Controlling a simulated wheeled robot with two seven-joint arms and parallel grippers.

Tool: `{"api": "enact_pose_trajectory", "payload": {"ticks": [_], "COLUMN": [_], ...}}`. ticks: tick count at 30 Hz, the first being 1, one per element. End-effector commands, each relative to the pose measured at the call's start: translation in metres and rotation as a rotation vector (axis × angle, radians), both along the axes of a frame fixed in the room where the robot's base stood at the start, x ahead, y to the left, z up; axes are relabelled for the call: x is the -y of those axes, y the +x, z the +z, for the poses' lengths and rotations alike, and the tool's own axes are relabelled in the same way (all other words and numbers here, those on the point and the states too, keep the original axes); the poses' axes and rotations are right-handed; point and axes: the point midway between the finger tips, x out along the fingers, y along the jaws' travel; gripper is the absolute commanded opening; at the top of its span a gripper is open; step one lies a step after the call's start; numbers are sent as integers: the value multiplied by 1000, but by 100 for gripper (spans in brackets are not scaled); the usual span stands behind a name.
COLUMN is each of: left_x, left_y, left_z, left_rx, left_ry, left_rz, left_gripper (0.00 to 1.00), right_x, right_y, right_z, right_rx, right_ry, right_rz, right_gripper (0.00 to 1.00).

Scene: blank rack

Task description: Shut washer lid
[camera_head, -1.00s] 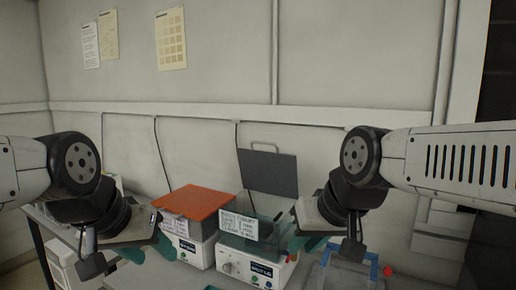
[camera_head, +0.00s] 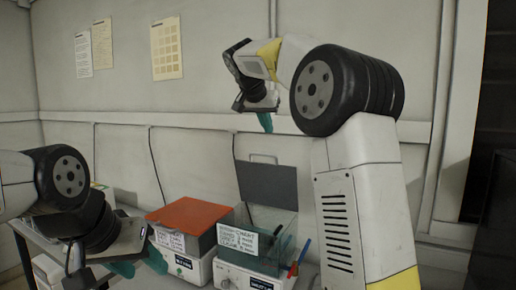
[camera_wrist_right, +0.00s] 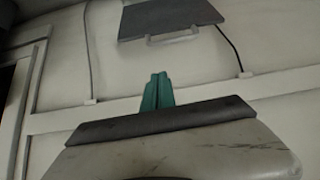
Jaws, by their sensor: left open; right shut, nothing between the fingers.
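The washer's dark grey lid (camera_head: 266,187) stands open and upright at the back of its clear tank (camera_head: 275,222), with a handle on its top edge. The lid and handle also show at the top of the right wrist view (camera_wrist_right: 170,18). My right gripper (camera_head: 265,122) is shut and empty, raised above the lid and apart from it. Its teal fingers are together in the wrist view (camera_wrist_right: 157,80). My left gripper (camera_head: 140,262) is open and empty at the lower left, in front of the orange-lidded unit. My right arm hides the area right of the tank.
A neighbouring unit with a flat orange lid (camera_head: 188,215) stands left of the washer. A blue rack (camera_head: 303,252) partly shows to its right, mostly behind my arm. The wall (camera_head: 110,90) with pinned papers is close behind.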

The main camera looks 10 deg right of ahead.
Motion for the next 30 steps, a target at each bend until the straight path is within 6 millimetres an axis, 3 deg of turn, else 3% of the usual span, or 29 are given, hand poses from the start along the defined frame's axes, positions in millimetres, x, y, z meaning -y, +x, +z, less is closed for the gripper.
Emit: {"api": "enact_pose_trajectory", "payload": {"ticks": [3, 8, 23, 30], "left_x": [0, 0, 0, 0], "left_y": [0, 0, 0, 0], "left_z": [0, 0, 0, 0], "left_rx": [0, 0, 0, 0], "left_ry": [0, 0, 0, 0], "left_rz": [0, 0, 0, 0], "left_gripper": [49, 49, 49, 49], "right_x": [-7, -5, 34, 15], "right_y": [14, 22, 78, 52], "right_z": [6, 3, -66, -76], "right_rx": [32, 41, 38, 39], "right_ry": [-12, -14, -14, -13], "right_rz": [-38, -54, -51, -49], "right_gripper": [0, 0, 0, 0]}}
